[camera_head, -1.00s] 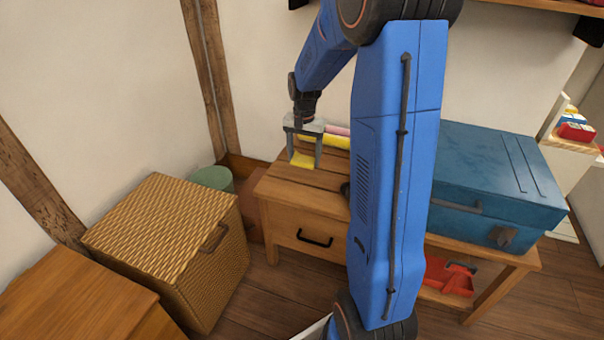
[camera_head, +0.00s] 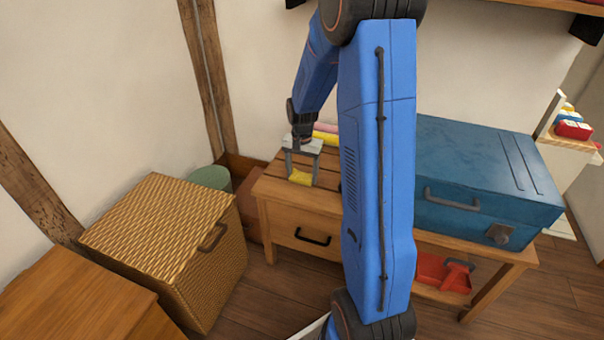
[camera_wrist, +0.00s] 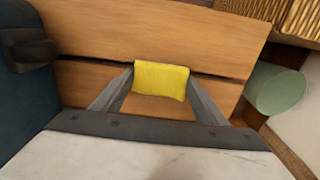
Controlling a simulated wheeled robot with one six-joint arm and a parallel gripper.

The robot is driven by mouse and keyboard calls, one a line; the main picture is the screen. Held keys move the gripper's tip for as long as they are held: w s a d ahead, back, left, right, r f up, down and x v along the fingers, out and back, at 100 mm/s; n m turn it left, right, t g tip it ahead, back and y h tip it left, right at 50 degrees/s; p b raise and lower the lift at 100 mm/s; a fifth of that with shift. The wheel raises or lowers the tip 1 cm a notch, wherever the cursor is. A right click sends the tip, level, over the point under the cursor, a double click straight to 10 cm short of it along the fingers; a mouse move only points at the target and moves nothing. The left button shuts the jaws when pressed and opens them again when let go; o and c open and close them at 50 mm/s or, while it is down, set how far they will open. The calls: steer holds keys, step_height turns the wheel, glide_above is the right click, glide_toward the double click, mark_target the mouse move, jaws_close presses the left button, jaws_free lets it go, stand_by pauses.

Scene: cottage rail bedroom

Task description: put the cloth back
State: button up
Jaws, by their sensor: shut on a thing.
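A yellow cloth (camera_head: 300,177) is between the fingertips of my gripper (camera_head: 300,176), over the left end of the wooden bench top (camera_head: 268,187). In the wrist view the cloth (camera_wrist: 161,80) spans the gap between both fingers of my gripper (camera_wrist: 160,84), which is shut on it. Slatted wood shows behind the cloth; I cannot tell whether it touches the wood. A yellow roll (camera_head: 325,137) and a pink roll (camera_head: 326,127) lie at the back of the bench, partly hidden by my arm.
A blue case (camera_head: 490,165) fills the bench's right side. A wicker basket (camera_head: 165,235) and a green round container (camera_head: 210,178) stand to the left. A red tray (camera_head: 440,272) sits below the bench top. Shelves with small items (camera_head: 572,130) stand at far right.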

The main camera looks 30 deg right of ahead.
mark_target(302, 174)
steer(key=shift+f, duration=0.15)
steer(key=o, duration=1)
step_height(302, 174, up, 12)
steer(key=s+a+r+n+t, duration=0.1)
steer(key=s+a+r+n, duration=0.2)
steer(key=s+a+r, duration=0.3)
steer(key=s+a+r+n+t, duration=0.15)
steer(key=s+a+r, duration=0.3)
steer(key=s, duration=0.45)
steer(key=shift+s+a+r+n+t, duration=0.1)
steer(key=shift+s+a+n+t, duration=0.6)
steer(key=shift+s, duration=1.85)
steer(key=shift+s+a+f+n+t, duration=0.1)
steer(key=shift+s+a+n, duration=1.05)
steer(key=shift+s, duration=1.35)
steer(key=shift+s+a+r+n+t, duration=0.1)
steer(key=shift+s+a+n+t, duration=0.25)
steer(key=shift+s+a+n, duration=1.4)
steer(key=shift+s+d+m, duration=0.65)
steer(key=shift+s+d, duration=0.15)
steer(key=shift+d, duration=0.2)
